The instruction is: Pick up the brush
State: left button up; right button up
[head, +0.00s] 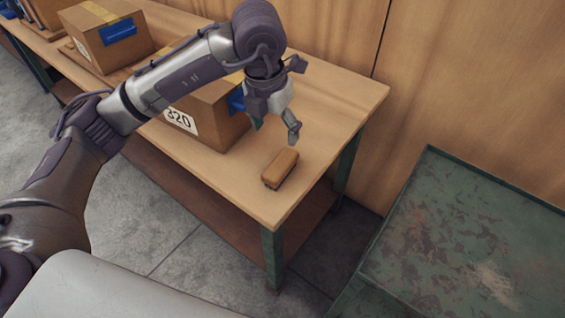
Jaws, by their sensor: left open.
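The brush (281,167) is a small block with a brown top and a darker underside. It lies on the wooden table (335,105) near the right front corner. My left gripper (275,132) hangs above the table, pointing down, just behind and above the brush. Its fingers are spread apart with nothing between them, and it appears apart from the brush. My right gripper is out of view.
A cardboard box labelled 320 (212,125) stands left of the brush, partly behind my left arm. Another cardboard box (107,38) stands farther back. A worn green metal surface (460,245) is at the right. A wooden wall (470,70) rises behind the table.

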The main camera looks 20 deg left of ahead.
pick_arm(q)
send_over(281, 163)
jog(key=f, duration=0.7)
jog(key=shift+s+a+f, duration=0.3)
jog(key=shift+s+f, duration=0.1)
jog(key=shift+w+d+f+p, duration=0.15)
jog(key=shift+f+p, duration=0.1)
jog(key=shift+f, duration=0.65)
jog(key=shift+w+f+p, duration=0.15)
jog(key=shift+f+p, duration=0.15)
jog(key=shift+f, duration=0.65)
jog(key=shift+w+d+f+p, duration=0.15)
jog(key=shift+f+p, duration=0.1)
jog(key=shift+f, duration=0.65)
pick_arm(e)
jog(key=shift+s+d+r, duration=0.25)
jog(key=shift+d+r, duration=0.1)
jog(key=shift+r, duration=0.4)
pick_arm(q)
jog(key=shift+c, duration=0.3)
jog(key=c, duration=1.2)
jog(key=shift+c, duration=0.2)
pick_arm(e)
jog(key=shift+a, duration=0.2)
pick_arm(q)
jog(key=shift+r, duration=0.15)
